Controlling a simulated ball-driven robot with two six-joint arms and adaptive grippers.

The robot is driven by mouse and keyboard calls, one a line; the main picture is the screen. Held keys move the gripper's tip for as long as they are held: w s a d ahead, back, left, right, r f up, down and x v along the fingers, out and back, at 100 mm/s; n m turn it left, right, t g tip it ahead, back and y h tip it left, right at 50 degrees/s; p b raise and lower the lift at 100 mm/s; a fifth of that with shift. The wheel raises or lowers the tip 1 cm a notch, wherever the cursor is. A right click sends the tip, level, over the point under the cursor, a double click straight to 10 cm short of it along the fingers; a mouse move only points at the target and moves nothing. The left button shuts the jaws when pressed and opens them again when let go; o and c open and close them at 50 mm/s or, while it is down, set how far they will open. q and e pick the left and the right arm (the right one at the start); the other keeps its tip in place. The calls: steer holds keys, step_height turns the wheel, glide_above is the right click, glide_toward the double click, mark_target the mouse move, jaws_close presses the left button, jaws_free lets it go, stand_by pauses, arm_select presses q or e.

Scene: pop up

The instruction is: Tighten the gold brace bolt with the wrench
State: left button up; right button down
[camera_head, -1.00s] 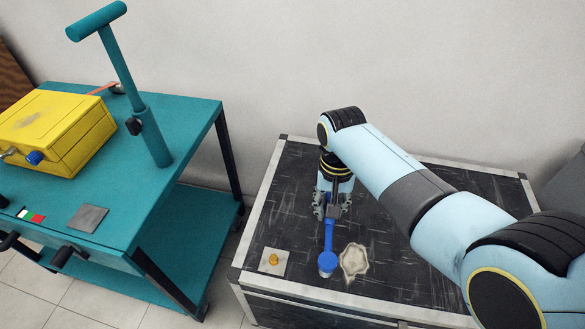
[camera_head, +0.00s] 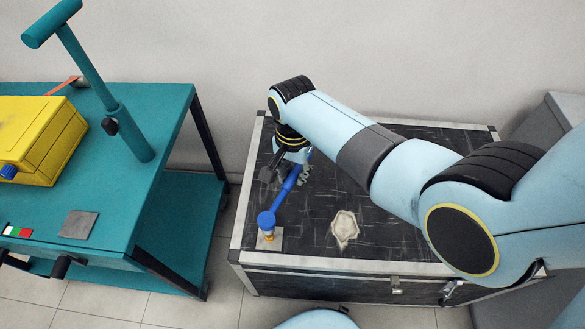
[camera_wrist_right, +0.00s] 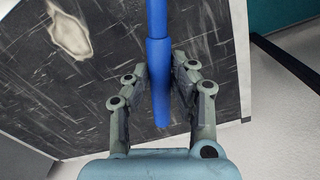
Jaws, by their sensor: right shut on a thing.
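The blue wrench (camera_head: 283,196) is held by my right gripper (camera_head: 288,172) above the black case top. Its round head (camera_head: 266,220) is over the gold bolt (camera_head: 269,236), which shows just under it on a pale square plate (camera_head: 277,241). I cannot tell whether the head is seated on the bolt. In the right wrist view the wrench handle (camera_wrist_right: 159,80) lies between the fingers of my right gripper (camera_wrist_right: 160,85); the wrench head is out of that view. My left gripper is not in view.
The black case (camera_head: 335,205) has a pale worn patch (camera_head: 344,228) right of the bolt plate. A teal cart (camera_head: 150,200) stands to the left with a yellow box (camera_head: 40,140) and an upright T-handle (camera_head: 105,95). A grey object (camera_head: 545,150) stands at the right.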

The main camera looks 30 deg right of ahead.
step_height(320, 180, down, 3)
steer(key=shift+w+f+b, duration=0.1)
steer(key=shift+b, duration=0.75)
steer(key=shift+r, duration=0.25)
steer(key=shift+p, duration=0.55)
steer(key=shift+f, duration=0.3)
steer(key=shift+f+b, duration=0.9)
steer(key=shift+b, duration=0.05)
steer(key=shift+f, duration=0.1)
